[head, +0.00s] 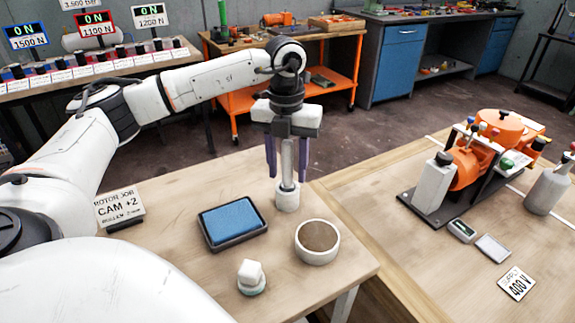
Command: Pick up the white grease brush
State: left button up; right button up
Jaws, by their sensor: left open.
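What looks like the white grease brush (287,163) stands upright as a slim pale handle. Its lower end is at a short white cylindrical holder or base (287,197) near the far right part of the wooden table. My left gripper (287,170) points straight down above it. Its two purple fingers are apart, one on each side of the handle, with a visible gap on both sides. The handle's top is hidden under the gripper body. My right gripper is not in view.
On the same table (185,265) are a blue pad in a black tray (232,222), a round white tub with brown contents (318,241), a white block on a pale green base (251,277) and a "CAM +2" sign (120,207). An orange machine (470,160) stands right.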

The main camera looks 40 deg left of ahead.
pick_arm(q)
jog(key=shift+c, duration=0.3)
grip_shut()
jog(key=shift+r, duration=0.1)
notch_tip(320, 180, up, 10)
jog(key=shift+f, duration=0.1)
